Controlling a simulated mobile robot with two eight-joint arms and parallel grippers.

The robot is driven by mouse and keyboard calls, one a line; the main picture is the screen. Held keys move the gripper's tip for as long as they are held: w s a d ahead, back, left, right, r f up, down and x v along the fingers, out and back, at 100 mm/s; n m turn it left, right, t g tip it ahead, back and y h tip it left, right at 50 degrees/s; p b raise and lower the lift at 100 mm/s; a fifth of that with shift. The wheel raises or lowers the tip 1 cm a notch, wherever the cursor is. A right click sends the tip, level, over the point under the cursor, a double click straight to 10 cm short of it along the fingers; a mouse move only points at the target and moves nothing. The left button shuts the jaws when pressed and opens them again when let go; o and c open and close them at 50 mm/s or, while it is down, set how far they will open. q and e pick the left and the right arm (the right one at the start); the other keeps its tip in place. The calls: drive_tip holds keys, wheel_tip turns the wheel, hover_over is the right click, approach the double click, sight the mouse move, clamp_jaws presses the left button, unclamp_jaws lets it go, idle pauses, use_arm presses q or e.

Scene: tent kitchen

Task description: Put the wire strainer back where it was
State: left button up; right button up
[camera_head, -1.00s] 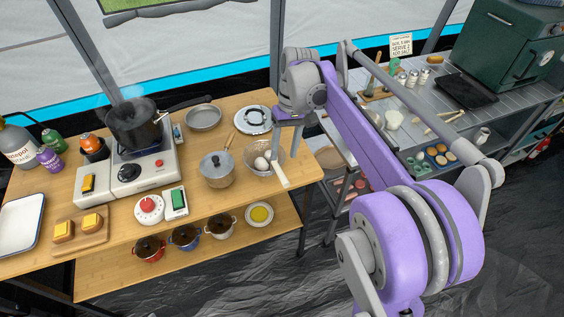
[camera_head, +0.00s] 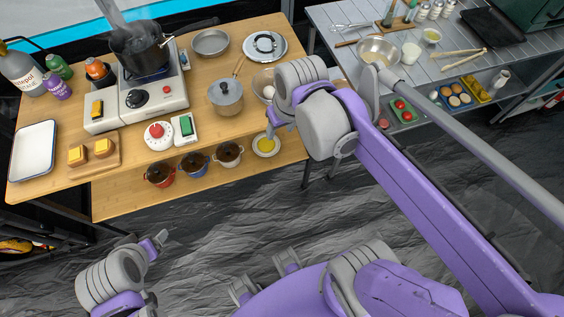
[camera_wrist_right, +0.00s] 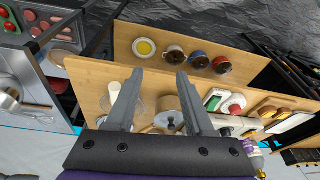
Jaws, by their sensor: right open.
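The wire strainer (camera_head: 258,84) is a shallow bowl with a white egg-like thing in it, at the right end of the wooden table; my right arm hides part of it. In the right wrist view the strainer (camera_wrist_right: 136,103) shows partly behind a finger, with a pale handle-like piece beside it. My right gripper (camera_head: 276,132) is in front of the strainer at the table's right end. In the wrist view the right gripper (camera_wrist_right: 152,80) has its fingers apart with nothing between them. My left gripper (camera_head: 157,243) is low at the left, over the floor; its jaws are unclear.
A lidded saucepan (camera_head: 227,96) stands left of the strainer, a steel lid (camera_head: 265,46) behind it. A steaming pot (camera_head: 141,52) sits on the stove. A metal bowl (camera_head: 380,50) stands on the grey table.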

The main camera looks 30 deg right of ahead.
drive_tip(key=s+a+f+n+t, duration=0.1)
drive_tip(key=s+a+f+t, duration=0.1)
drive_tip(key=s+f, duration=0.4)
drive_tip(key=shift+a+f, duration=0.25)
drive_tip(key=shift+a, duration=0.4)
idle(1.2)
